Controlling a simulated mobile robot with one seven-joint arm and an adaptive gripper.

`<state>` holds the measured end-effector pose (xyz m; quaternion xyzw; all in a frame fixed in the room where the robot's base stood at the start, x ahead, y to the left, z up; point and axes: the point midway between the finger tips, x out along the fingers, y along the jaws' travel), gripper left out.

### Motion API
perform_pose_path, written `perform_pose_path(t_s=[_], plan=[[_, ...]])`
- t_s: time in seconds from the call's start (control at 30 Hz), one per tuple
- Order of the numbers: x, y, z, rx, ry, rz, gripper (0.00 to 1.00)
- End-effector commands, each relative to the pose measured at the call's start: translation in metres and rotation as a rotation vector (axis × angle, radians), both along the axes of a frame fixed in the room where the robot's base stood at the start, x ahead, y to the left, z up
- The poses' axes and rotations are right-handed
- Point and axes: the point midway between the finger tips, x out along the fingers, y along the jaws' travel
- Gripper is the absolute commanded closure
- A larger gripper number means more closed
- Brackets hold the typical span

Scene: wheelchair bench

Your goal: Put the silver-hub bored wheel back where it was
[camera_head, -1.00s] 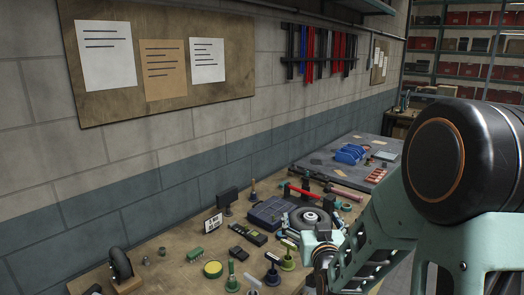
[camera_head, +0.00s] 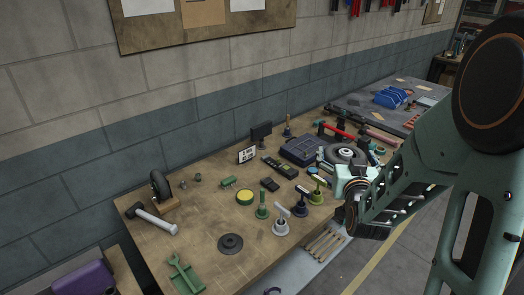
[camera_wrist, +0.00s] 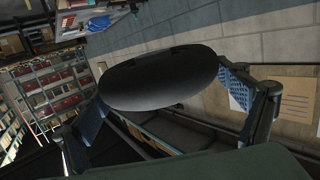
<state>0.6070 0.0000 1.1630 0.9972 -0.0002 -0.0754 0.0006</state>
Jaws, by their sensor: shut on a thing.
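A dark wheel fills the middle of the wrist view (camera_wrist: 160,82), seen edge-on with its hub hidden. My gripper (camera_wrist: 168,98) is shut on it, one blue-padded finger on each side. In the head view, a grey-hubbed dark wheel (camera_head: 345,152) shows just beyond my wrist, face up, above or against the far right part of the bench. It looks like the held wheel, but its height over the bench is unclear. My fingers are hidden there behind the wrist.
Bare wood lies around the disc.

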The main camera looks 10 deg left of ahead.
Motion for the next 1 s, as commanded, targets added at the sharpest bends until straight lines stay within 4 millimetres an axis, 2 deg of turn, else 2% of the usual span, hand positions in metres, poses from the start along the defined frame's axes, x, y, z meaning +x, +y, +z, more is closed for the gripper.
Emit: perform_pose_path(t_s=[0.13,0.23,0.37,0.47,0.6,0.7,0.83,1.0], plan=[[0.0,0.004,-0.006,-0.001,0.0,0.016,0.44],[-0.003,0.016,-0.023,0.003,0.003,0.063,0.44],[-0.012,0.044,-0.059,0.005,0.007,0.177,0.44],[-0.025,0.075,-0.09,0.007,0.007,0.297,0.44],[-0.054,0.122,-0.131,0.01,0.007,0.482,0.44],[-0.081,0.155,-0.154,0.008,0.003,0.613,0.44],[-0.114,0.187,-0.17,0.006,0.0,0.748,0.44],[-0.14,0.209,-0.177,0.003,-0.003,0.844,0.44]])
